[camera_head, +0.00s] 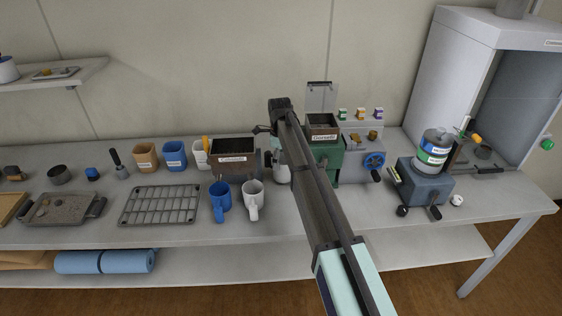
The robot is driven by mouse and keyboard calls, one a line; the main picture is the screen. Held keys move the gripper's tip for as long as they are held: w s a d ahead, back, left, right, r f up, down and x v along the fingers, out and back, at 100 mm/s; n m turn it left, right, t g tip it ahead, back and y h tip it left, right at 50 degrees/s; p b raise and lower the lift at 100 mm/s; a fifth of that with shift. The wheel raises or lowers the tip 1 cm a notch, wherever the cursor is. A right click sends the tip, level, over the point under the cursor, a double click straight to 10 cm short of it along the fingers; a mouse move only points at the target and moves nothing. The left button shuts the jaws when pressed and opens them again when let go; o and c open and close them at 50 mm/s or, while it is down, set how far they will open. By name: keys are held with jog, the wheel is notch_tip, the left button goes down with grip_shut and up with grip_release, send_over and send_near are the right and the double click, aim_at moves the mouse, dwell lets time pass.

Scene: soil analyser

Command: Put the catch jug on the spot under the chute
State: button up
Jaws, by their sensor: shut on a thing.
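My gripper (272,158) is mostly hidden behind my arm, at the left side of the green machine (328,158) with an open hopper on top. It is shut on a pale vessel (282,174), which looks like the catch jug. Only part of this vessel shows, beside the arm, and I cannot tell whether its base touches the bench. The chute and the spot under it cannot be made out, as my arm covers that part of the machine.
A blue mug (220,197) and a white mug (252,195) stand close in front of a brown labelled box (233,160). A wire rack (160,204) lies to the left. A blue-grey device (424,184) stands to the right. The bench's front strip (180,236) is clear.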

jog(key=shift+s+d+p, duration=0.3)
jog(key=shift+s+d, duration=0.05)
jog(key=shift+s, duration=0.25)
jog(key=shift+w+a+f, duration=0.1)
jog(key=shift+w+f, duration=0.05)
jog(key=shift+f, duration=0.4)
jog(key=shift+f, duration=0.1)
jog(key=shift+f, duration=0.1)
jog(key=o, duration=1.5)
notch_tip(320, 180, up, 12)
jog(key=b, duration=0.3)
jog(key=shift+r, duration=0.2)
